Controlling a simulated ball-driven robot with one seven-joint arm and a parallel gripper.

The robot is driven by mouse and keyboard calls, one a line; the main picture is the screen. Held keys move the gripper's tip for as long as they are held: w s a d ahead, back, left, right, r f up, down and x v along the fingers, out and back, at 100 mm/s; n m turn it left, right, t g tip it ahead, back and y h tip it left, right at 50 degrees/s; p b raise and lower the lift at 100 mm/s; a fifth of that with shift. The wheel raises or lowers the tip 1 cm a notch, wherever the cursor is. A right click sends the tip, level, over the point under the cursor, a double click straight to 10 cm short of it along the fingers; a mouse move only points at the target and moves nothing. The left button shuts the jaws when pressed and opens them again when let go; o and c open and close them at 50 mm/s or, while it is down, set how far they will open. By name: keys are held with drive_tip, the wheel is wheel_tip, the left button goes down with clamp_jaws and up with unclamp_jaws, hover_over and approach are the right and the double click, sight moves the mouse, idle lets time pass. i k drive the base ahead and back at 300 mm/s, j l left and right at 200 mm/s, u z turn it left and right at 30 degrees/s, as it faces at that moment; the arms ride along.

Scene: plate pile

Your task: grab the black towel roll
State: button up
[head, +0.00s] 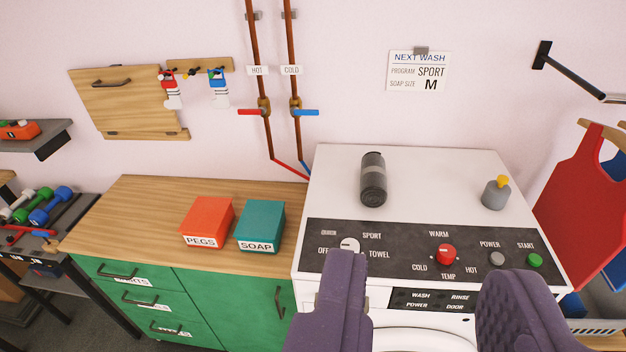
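The black towel roll (373,180) is a dark cylinder with a grey band around its middle. It lies on the white top of the washing machine (440,185), behind the control panel, with its round end facing me. My gripper (422,285) is at the bottom of the view, in front of the machine's panel. Its two purple fingers are wide apart and nothing shows between them but the machine's front. The roll is beyond the fingertips and apart from them.
A grey bottle with a yellow top (495,193) stands on the machine's right. A red pegs box (207,220) and a teal soap box (260,226) sit on the wooden counter (140,215) at left. Pipes with valves (295,105) run up the wall. Red clothing (585,200) hangs at right.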

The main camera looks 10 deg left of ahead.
sight(373, 176)
drive_tip(key=i+j+z, duration=0.2)
drive_tip(key=i, duration=0.3)
drive_tip(key=i+j+z, duration=0.2)
drive_tip(key=i, duration=0.3)
drive_tip(key=i+j+z, duration=0.2)
drive_tip(key=i+j, duration=0.25)
drive_tip(key=i, duration=0.05)
